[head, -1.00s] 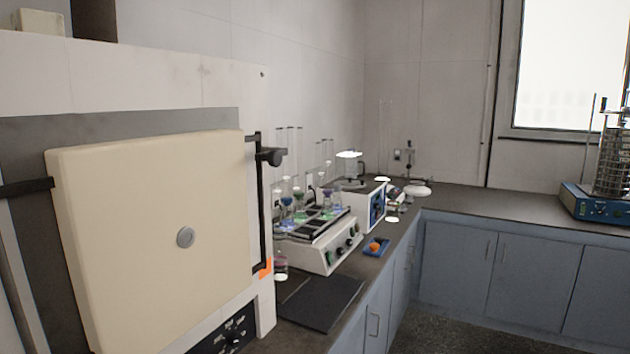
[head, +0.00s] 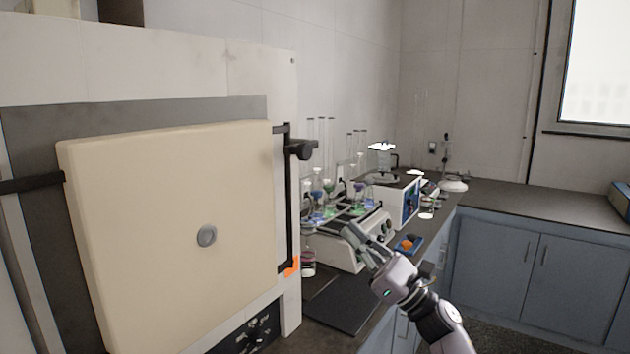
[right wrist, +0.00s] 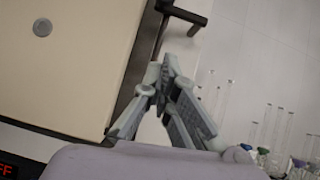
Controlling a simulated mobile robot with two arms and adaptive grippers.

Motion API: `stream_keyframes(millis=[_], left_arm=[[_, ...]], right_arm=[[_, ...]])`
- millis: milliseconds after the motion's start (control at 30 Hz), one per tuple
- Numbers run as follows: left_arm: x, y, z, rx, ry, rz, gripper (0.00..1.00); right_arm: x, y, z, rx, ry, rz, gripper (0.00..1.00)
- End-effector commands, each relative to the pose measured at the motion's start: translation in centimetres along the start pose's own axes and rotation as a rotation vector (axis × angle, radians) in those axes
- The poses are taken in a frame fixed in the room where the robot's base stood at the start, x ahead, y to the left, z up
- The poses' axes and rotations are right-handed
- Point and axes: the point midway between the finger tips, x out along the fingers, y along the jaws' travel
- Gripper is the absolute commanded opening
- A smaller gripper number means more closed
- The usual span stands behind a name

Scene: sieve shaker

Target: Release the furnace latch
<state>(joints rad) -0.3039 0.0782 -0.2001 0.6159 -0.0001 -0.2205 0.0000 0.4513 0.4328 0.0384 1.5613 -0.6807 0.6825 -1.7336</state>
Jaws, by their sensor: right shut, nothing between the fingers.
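The furnace (head: 150,75) fills the left of the head view, and its cream door (head: 170,210) is closed. The black latch (head: 300,149) is at the upper right of the door, on a dark vertical bar. An orange piece (head: 291,266) is at the bar's lower end. The latch also shows in the right wrist view (right wrist: 183,14), just beyond my fingertips. My right gripper (head: 362,240) is shut and empty, in front of the bench and to the lower right of the latch, apart from it. It also shows in the right wrist view (right wrist: 163,75). My left gripper is out of view.
Right of the furnace, a white shaker (head: 345,248) carries several flasks and a black mat (head: 345,302) lies on the bench. A blue tray (head: 417,240) with an orange item lies behind my right gripper. The air before the furnace door is free.

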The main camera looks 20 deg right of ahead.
Motion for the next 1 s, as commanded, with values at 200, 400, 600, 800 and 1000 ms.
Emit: stream_keyframes(millis=[200,400,600,800,1000], left_arm=[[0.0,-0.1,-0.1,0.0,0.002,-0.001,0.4],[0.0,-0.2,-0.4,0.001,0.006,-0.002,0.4],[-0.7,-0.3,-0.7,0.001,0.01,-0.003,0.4],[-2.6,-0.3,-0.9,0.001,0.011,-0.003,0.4],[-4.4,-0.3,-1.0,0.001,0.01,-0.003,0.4]], right_arm=[[0.3,0.2,0.6,-0.062,-0.004,0.039,0.0],[0.3,0.2,0.6,-0.059,-0.004,0.037,0.0],[1.7,0.2,0.8,-0.056,-0.006,0.036,0.0],[5.6,0.4,1.1,-0.054,-0.007,0.037,0.0],[10.0,0.6,1.1,-0.055,-0.007,0.037,0.0]])
